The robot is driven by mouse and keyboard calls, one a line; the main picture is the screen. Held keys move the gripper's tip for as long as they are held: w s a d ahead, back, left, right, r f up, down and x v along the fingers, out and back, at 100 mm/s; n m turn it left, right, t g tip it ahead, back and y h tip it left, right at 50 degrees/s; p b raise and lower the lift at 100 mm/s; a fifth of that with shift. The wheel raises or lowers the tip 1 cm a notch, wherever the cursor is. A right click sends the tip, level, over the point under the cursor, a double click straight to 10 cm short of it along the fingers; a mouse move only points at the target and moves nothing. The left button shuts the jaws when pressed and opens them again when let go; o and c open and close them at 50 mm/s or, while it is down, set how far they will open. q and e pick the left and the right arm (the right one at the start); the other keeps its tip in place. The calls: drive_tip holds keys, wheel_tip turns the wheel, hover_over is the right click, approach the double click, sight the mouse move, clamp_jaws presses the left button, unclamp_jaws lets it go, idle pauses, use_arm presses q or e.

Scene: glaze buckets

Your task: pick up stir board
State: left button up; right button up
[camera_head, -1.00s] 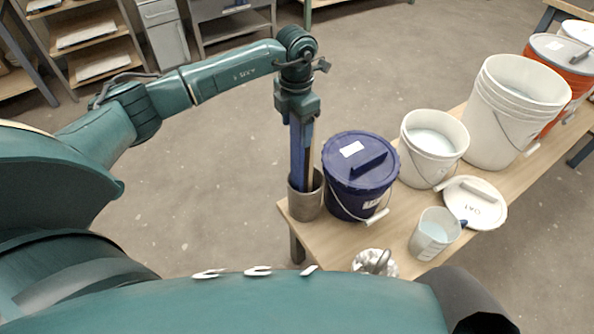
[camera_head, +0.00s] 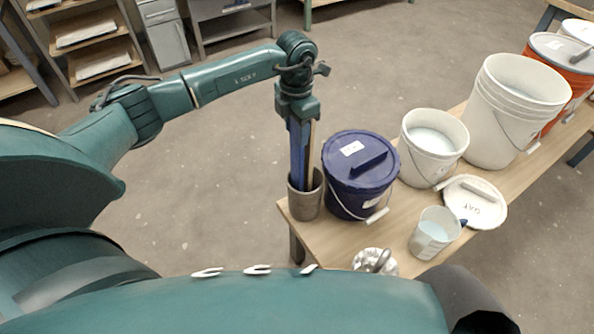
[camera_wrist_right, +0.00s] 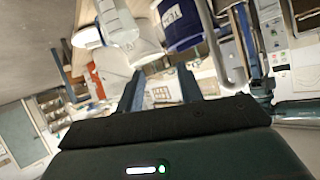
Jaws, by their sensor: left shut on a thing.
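The stir board (camera_head: 311,148) is a narrow, upright wooden strip. Its lower end is inside a grey cylindrical pot (camera_head: 305,204) at the table's near left corner. My left gripper (camera_head: 300,165) points straight down over the pot and is shut on the board. Its long blue fingers lie along the board and partly cover it; the fingertips and the board's foot are hidden at the pot. My right gripper (camera_wrist_right: 160,92) shows in the right wrist view with its two fingers apart and nothing between them.
A lidded dark blue bucket (camera_head: 360,190) stands close right of the pot. A small white bucket (camera_head: 432,160), a large white bucket (camera_head: 508,125), a white lid (camera_head: 487,210) and a measuring jug (camera_head: 432,238) are on the wooden table (camera_head: 400,228). Open floor lies left of the table.

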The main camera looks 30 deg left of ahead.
use_arm(q)
drive_tip(key=shift+r, duration=0.1)
drive_tip(key=shift+c, duration=0.3)
wheel_tip(320, 180, up, 18)
drive_tip(key=s+a+b, duration=0.1)
drive_tip(key=s+a, duration=0.3)
drive_tip(key=s, duration=0.3)
drive_tip(key=s+a+b, duration=0.1)
drive_tip(key=s+a, duration=0.4)
drive_tip(key=s, duration=0.3)
drive_tip(key=shift+s+r, duration=0.25)
drive_tip(key=shift+r, duration=0.15)
use_arm(e)
drive_tip(key=shift+s+d+r+t, duration=0.15)
drive_tip(key=shift+d+t, duration=0.1)
drive_tip(key=shift+t, duration=0.25)
